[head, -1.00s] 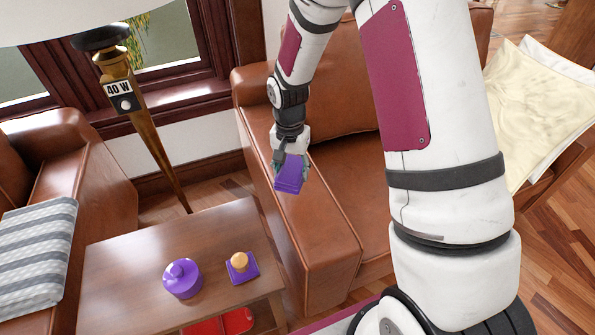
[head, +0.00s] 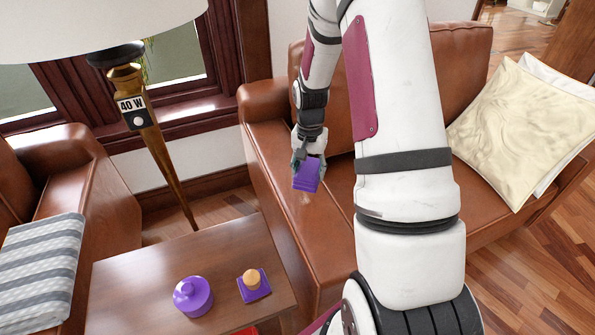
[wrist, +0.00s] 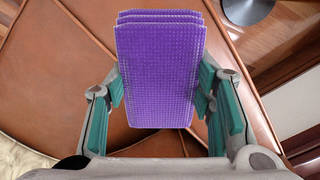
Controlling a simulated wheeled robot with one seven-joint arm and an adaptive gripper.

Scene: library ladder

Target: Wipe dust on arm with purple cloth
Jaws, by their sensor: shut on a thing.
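A folded purple cloth (head: 306,175) is held in my gripper (head: 308,158), above the left arm of the brown leather sofa (head: 262,150). In the wrist view the cloth (wrist: 160,70) stands between the teal finger pads of my gripper (wrist: 160,105), which are shut on it. The sofa arm shows a faint pale patch (head: 304,197) just below the cloth; I cannot tell whether it is dust or shine. I cannot tell whether the cloth touches the leather.
A wooden side table (head: 130,290) holds a round purple container (head: 193,296) and a purple square with an orange-topped object (head: 253,283). A floor lamp (head: 150,140) stands behind it. A cream pillow (head: 520,125) lies on the sofa's right. A striped blanket (head: 40,265) covers another chair.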

